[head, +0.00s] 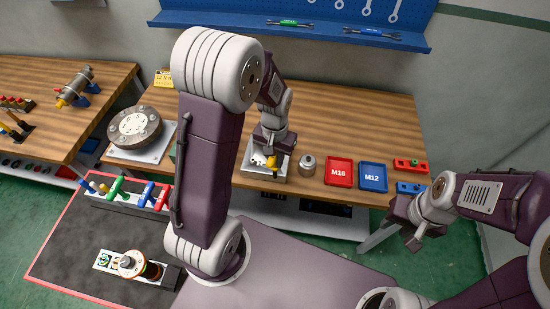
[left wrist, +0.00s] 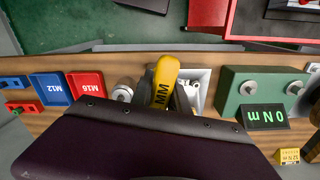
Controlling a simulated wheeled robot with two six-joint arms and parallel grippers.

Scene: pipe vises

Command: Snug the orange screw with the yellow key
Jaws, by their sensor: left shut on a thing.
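My left gripper (head: 270,160) is shut on the yellow key (left wrist: 165,78), which has dark letters on its handle. In the head view the gripper is low over a small pale square tray (head: 280,176) on the far bench. The tray also shows in the left wrist view (left wrist: 205,75), beside the key, with a white part (left wrist: 193,96) in it. The key's tip is hidden by my gripper. I cannot make out the orange screw in either view. My right gripper (head: 406,223) is open and empty, off the bench's right front.
On the bench are a grey cylinder (head: 307,165), a red M16 tray (head: 339,171), a blue M12 tray (head: 373,177) and a round flange (head: 135,127). A green box (left wrist: 262,88) has a display reading 0 Nm. A tool rack (head: 125,200) stands on the dark mat.

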